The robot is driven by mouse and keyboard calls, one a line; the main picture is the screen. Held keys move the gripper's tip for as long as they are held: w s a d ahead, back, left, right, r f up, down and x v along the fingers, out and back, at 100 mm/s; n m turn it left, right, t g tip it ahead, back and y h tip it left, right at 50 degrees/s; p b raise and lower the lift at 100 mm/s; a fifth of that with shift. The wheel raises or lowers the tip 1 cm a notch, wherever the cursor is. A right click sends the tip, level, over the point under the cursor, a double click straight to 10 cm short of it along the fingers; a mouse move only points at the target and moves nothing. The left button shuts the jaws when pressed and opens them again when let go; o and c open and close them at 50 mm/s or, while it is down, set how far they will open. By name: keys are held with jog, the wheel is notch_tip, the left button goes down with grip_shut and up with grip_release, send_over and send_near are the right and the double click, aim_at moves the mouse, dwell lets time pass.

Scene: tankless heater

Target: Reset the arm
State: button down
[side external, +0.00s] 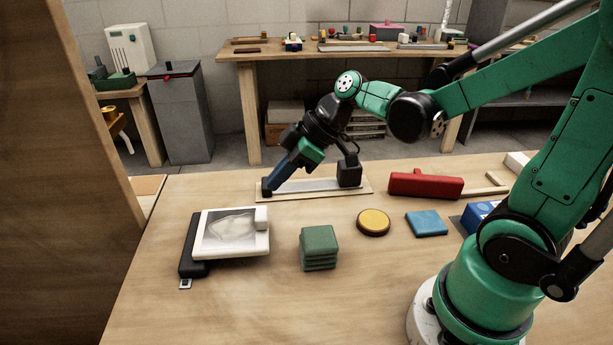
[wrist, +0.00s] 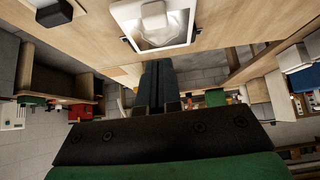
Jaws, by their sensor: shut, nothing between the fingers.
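My gripper (side external: 268,187) is at the end of my green and black arm, above the middle-left of the wooden table (side external: 185,300). It slants down to the left, with its dark blue fingers closed together and nothing between them. Its tips are over or near the left end of a pale board with a grey rail (side external: 315,186); I cannot tell whether they touch it. A black block (side external: 350,171) is at the rail's right end. In the wrist view the closed fingers (wrist: 160,66) point toward a white-framed box (wrist: 122,14).
The white-framed box (side external: 208,245) on a black base is at the front left. A green stack (side external: 319,248), yellow disc (side external: 373,222), blue pad (side external: 426,223) and red bar (side external: 425,185) lie to the right. A tall wooden panel (side external: 95,150) stands at the left.

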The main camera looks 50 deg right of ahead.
jog(key=v, duration=0.8)
jog(key=f+m+h, duration=0.1)
jog(key=m+h, duration=0.1)
jog(key=m, duration=0.1)
jog(key=s+a+f+m+t+h, duration=0.1)
jog(key=m, duration=0.2)
jog(key=a+f+m+h, duration=0.1)
jog(key=f+m+h, duration=0.1)
jog(key=m, duration=0.1)
jog(key=shift+s+a+f+t+h, duration=0.1)
jog(key=shift+s+a+t+h, duration=0.05)
jog(key=shift+s+t+h, duration=0.15)
